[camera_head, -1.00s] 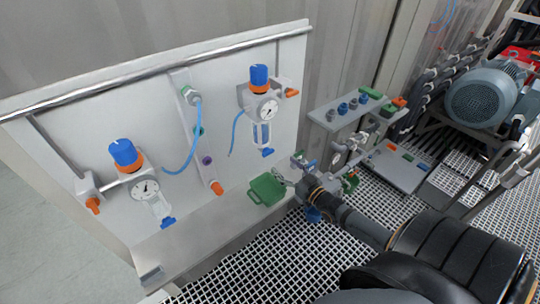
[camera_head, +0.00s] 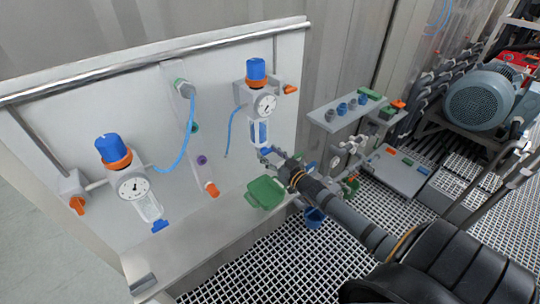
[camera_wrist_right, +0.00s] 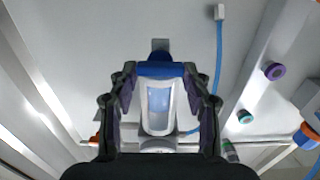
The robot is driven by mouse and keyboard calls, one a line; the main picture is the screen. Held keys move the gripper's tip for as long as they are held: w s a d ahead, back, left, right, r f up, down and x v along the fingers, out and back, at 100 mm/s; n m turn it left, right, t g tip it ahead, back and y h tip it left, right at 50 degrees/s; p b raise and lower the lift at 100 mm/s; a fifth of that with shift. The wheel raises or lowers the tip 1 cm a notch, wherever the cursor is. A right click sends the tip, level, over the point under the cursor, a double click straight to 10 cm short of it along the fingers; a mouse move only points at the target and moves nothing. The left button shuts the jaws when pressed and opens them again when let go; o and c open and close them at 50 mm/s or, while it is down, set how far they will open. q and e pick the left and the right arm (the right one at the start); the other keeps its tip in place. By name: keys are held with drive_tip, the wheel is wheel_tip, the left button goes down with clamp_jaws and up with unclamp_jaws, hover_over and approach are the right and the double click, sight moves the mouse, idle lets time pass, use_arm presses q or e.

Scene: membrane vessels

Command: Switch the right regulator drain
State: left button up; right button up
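The right regulator has a blue knob (camera_head: 257,70), a round gauge (camera_head: 265,104) and a clear bowl (camera_head: 259,132) on the grey panel. Its blue drain (camera_wrist_right: 160,69) is at the bowl's end, and it is mostly covered by the gripper in the head view. My right gripper (camera_head: 268,156) reaches the drain from below right. In the right wrist view, its two fingers (camera_wrist_right: 160,80) are apart, one on each side of the bowl and drain. I cannot tell whether they touch the drain. My left gripper is not in view.
The left regulator (camera_head: 133,186) is on the same panel, with its blue drain (camera_head: 160,226). A blue hose (camera_head: 187,130) hangs between the regulators. A green box (camera_head: 266,193) sits on the ledge below my gripper. A motor (camera_head: 482,97) stands far right.

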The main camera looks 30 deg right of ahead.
drive_tip(key=c, duration=0.4)
drive_tip(key=shift+n, duration=0.4)
drive_tip(key=n+p, duration=0.2)
drive_tip(key=n, duration=0.1)
drive_tip(key=shift+a+r+n, duration=0.1)
drive_tip(key=shift+n, duration=0.3)
drive_tip(key=n+p, duration=0.2)
drive_tip(key=n, duration=0.1)
drive_tip(key=shift+n, duration=0.3)
drive_tip(key=n, duration=0.1)
drive_tip(key=n+p, duration=0.1)
drive_tip(key=n, duration=0.1)
drive_tip(key=shift+a+f+n, duration=0.1)
drive_tip(key=shift+f+n, duration=0.1)
drive_tip(key=shift+n, duration=0.1)
drive_tip(key=shift+f+n+p, duration=0.15)
drive_tip(key=shift+n+p, duration=0.2)
drive_tip(key=shift+n, duration=1.65)
